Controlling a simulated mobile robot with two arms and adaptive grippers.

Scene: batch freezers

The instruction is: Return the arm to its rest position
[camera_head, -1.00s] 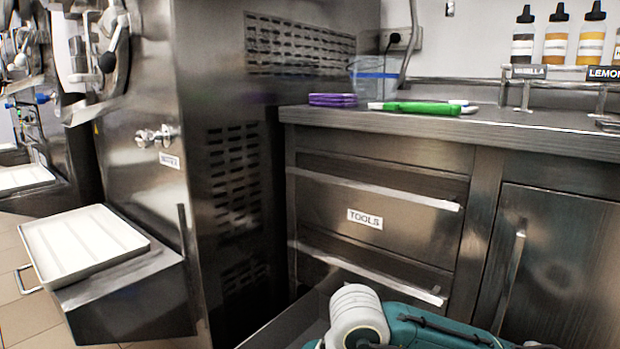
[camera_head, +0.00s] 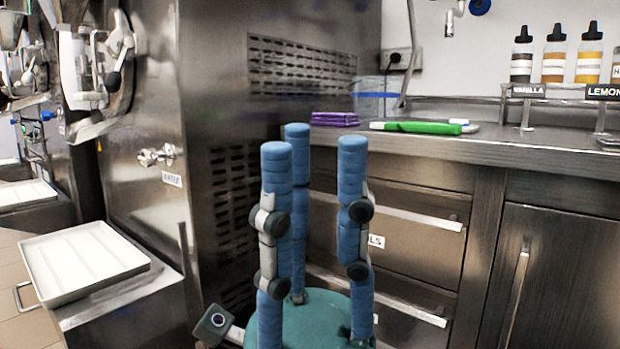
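My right gripper (camera_head: 314,148) stands upright at the bottom middle of the head view. Its three blue segmented fingers point up from a teal palm. The fingers are spread apart with nothing between them, so it is open and empty. It is in front of the counter's drawers and hides part of the TOOLS label and the drawer fronts. My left gripper is not in view.
The steel counter (camera_head: 430,143) behind the gripper carries purple cloths (camera_head: 334,119), a green-handled tool (camera_head: 416,127) and a clear container (camera_head: 376,97). Sauce bottles (camera_head: 554,55) stand at right. The freezer (camera_head: 215,190) and a white tray (camera_head: 84,262) are left.

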